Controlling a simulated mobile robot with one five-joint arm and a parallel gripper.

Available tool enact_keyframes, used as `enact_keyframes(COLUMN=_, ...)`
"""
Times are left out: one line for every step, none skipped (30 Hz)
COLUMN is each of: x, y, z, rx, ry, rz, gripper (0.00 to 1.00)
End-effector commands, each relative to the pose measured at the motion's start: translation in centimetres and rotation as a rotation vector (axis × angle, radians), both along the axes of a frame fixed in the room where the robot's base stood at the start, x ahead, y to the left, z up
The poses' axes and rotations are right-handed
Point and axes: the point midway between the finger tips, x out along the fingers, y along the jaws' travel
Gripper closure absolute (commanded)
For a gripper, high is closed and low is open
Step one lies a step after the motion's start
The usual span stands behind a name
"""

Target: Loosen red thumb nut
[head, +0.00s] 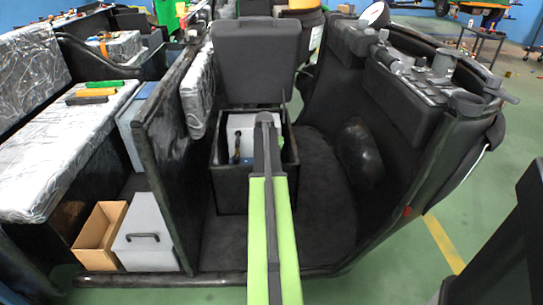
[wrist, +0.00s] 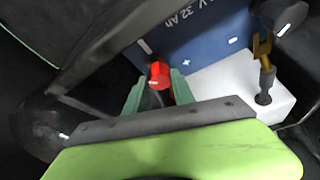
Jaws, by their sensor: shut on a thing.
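The red thumb nut (wrist: 159,76) shows in the wrist view near the edge of a blue battery (wrist: 195,40) marked with "32 Ah". My gripper (wrist: 159,88) has its two greenish fingers on either side of the nut and is shut on it. In the head view, my green and black arm reaches down into an open black box (head: 230,190) under a raised seat (head: 256,62). The nut and my fingertips are hidden there behind the arm.
A white block (wrist: 240,82) with a brass-coloured terminal (wrist: 263,55) sits beside the battery. The box walls are close around my gripper. Left of the partition (head: 162,130) stand a cardboard box (head: 99,232) and a grey case (head: 148,225). A dashboard (head: 430,85) rises at the right.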

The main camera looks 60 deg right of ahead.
Motion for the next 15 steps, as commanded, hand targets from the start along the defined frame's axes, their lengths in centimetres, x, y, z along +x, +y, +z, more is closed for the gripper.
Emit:
enact_keyframes(x=0.18, y=0.03, z=0.03, rx=-0.001, ry=-0.007, rz=0.045, gripper=1.00)
enact_keyframes(x=0.18, y=0.02, z=0.03, rx=-0.001, ry=-0.007, rz=0.073, gripper=1.00)
enact_keyframes(x=0.15, y=-0.02, z=0.04, rx=-0.002, ry=-0.007, rz=0.110, gripper=1.00)
enact_keyframes(x=0.15, y=-0.04, z=0.04, rx=-0.002, ry=-0.007, rz=0.138, gripper=1.00)
enact_keyframes(x=0.14, y=-0.05, z=0.05, rx=-0.002, ry=-0.007, rz=0.167, gripper=1.00)
enact_keyframes(x=0.14, y=-0.07, z=0.04, rx=-0.002, ry=-0.008, rz=0.205, gripper=1.00)
enact_keyframes(x=0.15, y=-0.06, z=0.04, rx=-0.002, ry=-0.007, rz=0.234, gripper=1.00)
enact_keyframes(x=0.14, y=-0.08, z=0.05, rx=-0.002, ry=-0.007, rz=0.262, gripper=1.00)
enact_keyframes(x=0.13, y=-0.10, z=0.04, rx=-0.002, ry=-0.007, rz=0.300, gripper=1.00)
enact_keyframes(x=0.10, y=-0.13, z=0.05, rx=-0.002, ry=-0.006, rz=0.329, gripper=1.00)
enact_keyframes(x=0.09, y=-0.15, z=0.05, rx=-0.002, ry=-0.007, rz=0.358, gripper=1.00)
enact_keyframes(x=0.07, y=-0.18, z=0.05, rx=-0.003, ry=-0.006, rz=0.394, gripper=1.00)
enact_keyframes(x=0.08, y=-0.19, z=0.05, rx=-0.003, ry=-0.007, rz=0.423, gripper=1.00)
enact_keyframes(x=0.08, y=-0.21, z=0.05, rx=-0.003, ry=-0.006, rz=0.452, gripper=1.00)
enact_keyframes(x=0.10, y=-0.21, z=0.05, rx=-0.003, ry=-0.007, rz=0.490, gripper=1.00)
